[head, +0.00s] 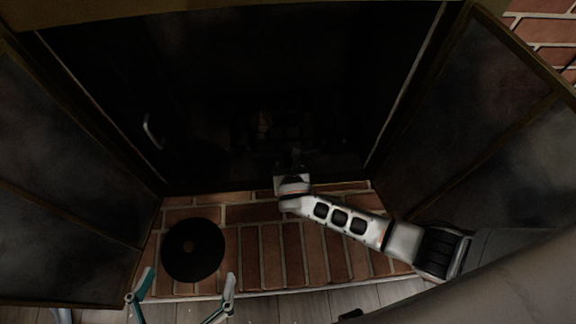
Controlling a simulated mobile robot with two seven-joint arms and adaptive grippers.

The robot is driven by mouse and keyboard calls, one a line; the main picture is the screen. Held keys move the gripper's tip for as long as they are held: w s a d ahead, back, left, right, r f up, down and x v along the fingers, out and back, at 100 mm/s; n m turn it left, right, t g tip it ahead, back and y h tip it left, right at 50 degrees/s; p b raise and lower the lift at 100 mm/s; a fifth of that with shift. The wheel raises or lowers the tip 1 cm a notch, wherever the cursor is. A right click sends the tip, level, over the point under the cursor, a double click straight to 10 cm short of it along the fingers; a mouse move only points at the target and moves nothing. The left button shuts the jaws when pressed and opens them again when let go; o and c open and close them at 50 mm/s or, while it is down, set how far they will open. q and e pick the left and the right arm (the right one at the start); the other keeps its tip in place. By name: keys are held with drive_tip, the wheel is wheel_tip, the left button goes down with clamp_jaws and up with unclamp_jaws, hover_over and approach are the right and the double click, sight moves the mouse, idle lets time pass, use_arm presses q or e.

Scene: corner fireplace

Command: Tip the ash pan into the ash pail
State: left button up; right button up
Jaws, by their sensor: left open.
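My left gripper (187,287) is open and empty at the bottom left, its two teal fingers spread wide in front of the brick hearth. My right arm reaches in from the right, and my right gripper (297,158) is in the dark firebox opening; its fingers are too dark to read. A round black disc (193,262) with a small knob-like centre lies on the hearth's left; I cannot tell whether it is a lid or covers the ash pail. A pale curved handle (151,131) shows at the firebox's left. I cannot make out the ash pan in the dark.
Dark glazed doors stand open on the left (50,190) and right (440,120) of the firebox. The brick hearth (285,252) is clear between the disc and my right arm. Faint blocky shapes (285,130) show inside. Wooden floor lies in front.

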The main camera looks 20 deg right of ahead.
sight(287, 161)
drive_tip(key=shift+w+f, duration=0.1)
drive_tip(key=shift+f, duration=0.4)
drive_tip(key=b+x, duration=0.2)
drive_tip(key=x, duration=0.1)
drive_tip(key=b+x, duration=0.2)
drive_tip(key=x, duration=0.1)
drive_tip(key=shift+s+f, duration=0.2)
drive_tip(key=shift+s, duration=0.1)
drive_tip(key=shift+w+d+f, duration=0.1)
drive_tip(key=shift+w+d, duration=0.05)
drive_tip(key=shift+w, duration=0.4)
use_arm(q)
drive_tip(key=d+n, duration=0.1)
drive_tip(key=s+d+n, duration=0.1)
drive_tip(key=d+n, duration=0.1)
drive_tip(key=d+f+n+h, duration=0.1)
drive_tip(key=d, duration=0.1)
drive_tip(key=shift+s+d+n, duration=0.1)
drive_tip(key=shift+s+n, duration=0.2)
use_arm(e)
drive_tip(key=shift+w, duration=0.2)
use_arm(q)
drive_tip(key=shift+t, duration=0.3)
use_arm(e)
clamp_jaws()
